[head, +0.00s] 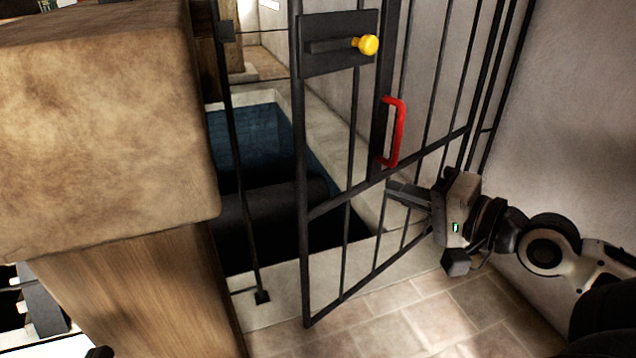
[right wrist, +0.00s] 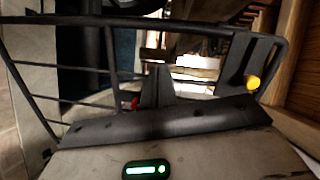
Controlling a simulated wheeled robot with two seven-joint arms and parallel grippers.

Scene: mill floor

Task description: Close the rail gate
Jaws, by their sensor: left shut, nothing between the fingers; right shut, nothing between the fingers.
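The rail gate (head: 303,165) is a dark barred metal gate in the head view. It stands partly open, its left edge apart from the thin post (head: 239,165). It carries a latch plate (head: 325,30) with a yellow knob (head: 368,45) and a red handle (head: 399,130). My right gripper (head: 392,191) is shut and empty, just below the red handle near the gate's cross rail; contact cannot be told. In the right wrist view its fingers (right wrist: 156,88) are close together, beside a bit of red handle (right wrist: 130,103). My left gripper cannot be made out.
A big tan block (head: 95,130) on a wooden support (head: 135,300) fills the left. Behind the gate is a dark blue pit (head: 255,140) with a pale rim. A plain wall (head: 560,120) stands close on the right. Tiled floor (head: 400,330) is clear below the gate.

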